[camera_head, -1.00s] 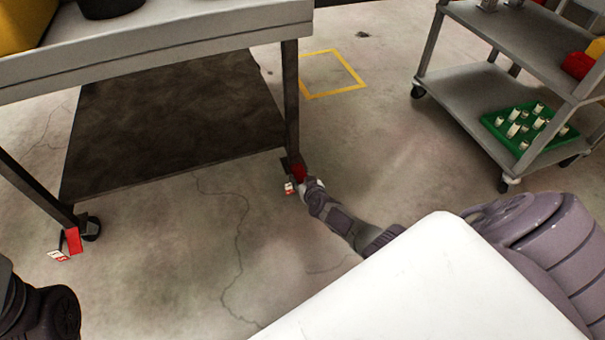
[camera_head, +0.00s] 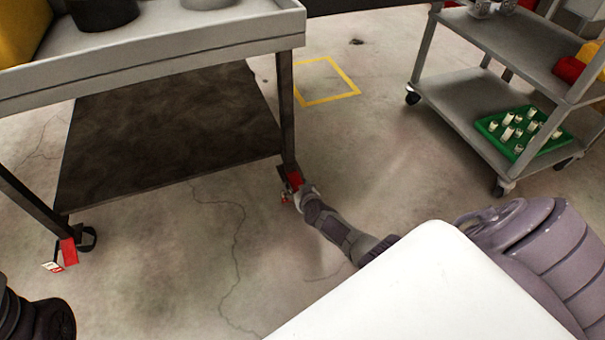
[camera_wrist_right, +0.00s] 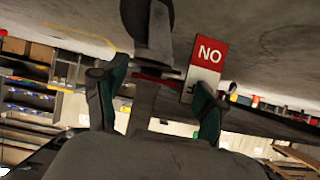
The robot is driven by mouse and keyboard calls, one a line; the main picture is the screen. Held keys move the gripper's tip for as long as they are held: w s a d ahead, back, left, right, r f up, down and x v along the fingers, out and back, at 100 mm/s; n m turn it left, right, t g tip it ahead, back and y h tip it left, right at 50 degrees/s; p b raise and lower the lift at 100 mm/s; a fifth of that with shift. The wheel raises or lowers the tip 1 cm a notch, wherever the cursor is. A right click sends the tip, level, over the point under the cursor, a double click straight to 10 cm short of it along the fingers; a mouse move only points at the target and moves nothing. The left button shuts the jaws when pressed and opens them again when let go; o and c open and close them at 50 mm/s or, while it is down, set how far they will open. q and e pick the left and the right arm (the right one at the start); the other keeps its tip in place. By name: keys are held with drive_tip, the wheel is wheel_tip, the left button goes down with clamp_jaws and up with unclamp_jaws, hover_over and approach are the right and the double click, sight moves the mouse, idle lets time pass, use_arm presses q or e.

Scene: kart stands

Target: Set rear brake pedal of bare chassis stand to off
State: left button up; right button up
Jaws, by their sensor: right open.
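A grey stand (camera_head: 200,53) with a dark lower shelf (camera_head: 170,135) fills the left of the head view. A red pedal (camera_head: 295,181) sits at the foot of its right leg, and another red pedal (camera_head: 68,251) with a white tag is at its left caster. My right gripper (camera_head: 303,193) is down at the right pedal, partly hiding it. In the right wrist view my right gripper (camera_wrist_right: 156,100) is open, with a red and white "NO" tag (camera_wrist_right: 207,62) just beyond its right finger. Contact cannot be told. My left gripper is out of view.
A grey cart (camera_head: 450,95) stands at the right with a green tray (camera_head: 490,125) of small white parts. A yellow square (camera_head: 325,80) is marked on the floor. The concrete floor between stand and cart is clear.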

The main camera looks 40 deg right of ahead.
drive_tip(key=shift+s+a+r, duration=0.25)
drive_tip(key=shift+s+a, duration=0.05)
drive_tip(key=shift+a, duration=0.1)
drive_tip(key=shift+s+d+r, duration=0.1)
drive_tip(key=shift+s+r, duration=0.05)
drive_tip(key=shift+s, duration=0.2)
drive_tip(key=v, duration=0.5)
drive_tip(key=shift+s+d+r, duration=0.1)
drive_tip(key=shift+s+d, duration=0.2)
drive_tip(key=shift+s, duration=0.1)
